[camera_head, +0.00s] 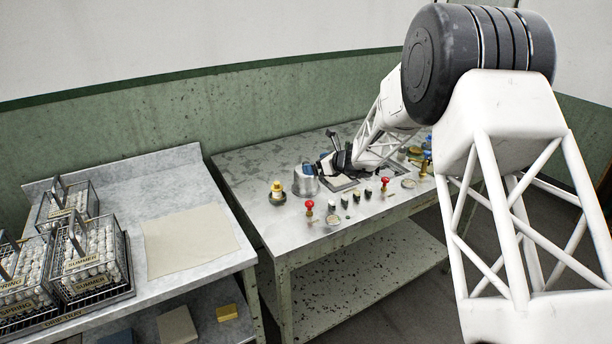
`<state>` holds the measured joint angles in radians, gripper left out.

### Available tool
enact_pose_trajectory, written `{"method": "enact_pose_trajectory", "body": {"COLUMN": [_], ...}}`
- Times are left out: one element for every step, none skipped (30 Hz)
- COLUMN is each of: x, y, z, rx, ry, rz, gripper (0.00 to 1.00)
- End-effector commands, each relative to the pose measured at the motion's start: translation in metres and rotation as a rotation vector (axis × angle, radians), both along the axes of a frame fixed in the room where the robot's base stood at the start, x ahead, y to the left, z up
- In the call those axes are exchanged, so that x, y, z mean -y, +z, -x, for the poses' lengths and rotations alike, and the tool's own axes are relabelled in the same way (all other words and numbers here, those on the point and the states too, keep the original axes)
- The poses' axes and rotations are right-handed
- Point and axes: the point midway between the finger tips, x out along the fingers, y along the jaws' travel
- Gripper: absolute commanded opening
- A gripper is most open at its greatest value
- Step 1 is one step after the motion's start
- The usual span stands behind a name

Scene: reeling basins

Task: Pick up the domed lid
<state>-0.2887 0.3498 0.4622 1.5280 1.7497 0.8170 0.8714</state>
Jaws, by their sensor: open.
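My gripper (322,167) is at the end of my white lattice arm, low over the metal table, close to the right side of a silver round vessel (304,186). Its jaws are open; the fingertips are small and dark here. A blue part shows at the top of the vessel, and I cannot tell whether it belongs to the vessel or to my gripper. I cannot make out the domed lid for certain; the rounded silver vessel is the closest shape. I cannot tell whether the gripper touches it.
A yellow and white item (277,191) stands left of the vessel. Red-topped tools (309,208) and small dark pieces (356,197) stand in front. The left bench (185,180) holds a beige cloth (188,243) and wire baskets (92,262) of white cocoons.

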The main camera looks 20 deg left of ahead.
Motion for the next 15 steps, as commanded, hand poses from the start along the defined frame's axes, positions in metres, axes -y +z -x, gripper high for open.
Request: {"method": "enact_pose_trajectory", "body": {"x": [0.0,0.0,0.0,0.0,0.0,-0.001,-0.002,-0.003,-0.005,-0.007,-0.009,-0.012,-0.015,-0.017,-0.021], "y": [0.0,0.0,0.0,0.0,0.0,0.0,-0.001,-0.001,-0.002,-0.003,-0.004,-0.005,-0.006,-0.008,-0.009], "z": [0.0,0.0,0.0,0.0,0.0,0.0,-0.001,-0.001,-0.002,-0.002,-0.003,-0.004,-0.005,-0.006,-0.008], "rx": [0.0,0.0,0.0,0.0,0.0,0.0,0.0,0.0,0.0,0.0,0.0,0.0,0.0,0.0,0.0], "ry": [0.0,0.0,0.0,0.0,0.0,0.0,0.0,0.001,0.001,0.001,0.001,0.001,0.001,0.001,0.001], "rz": [0.0,0.0,0.0,0.0,0.0,0.0,0.0,0.0,0.0,0.0,0.0,0.0,0.0,0.0,0.0], "gripper": [1.0,1.0,1.0,1.0,1.0,1.0,1.0,1.0,1.0,1.0,1.0,1.0,1.0,1.0,1.0]}}
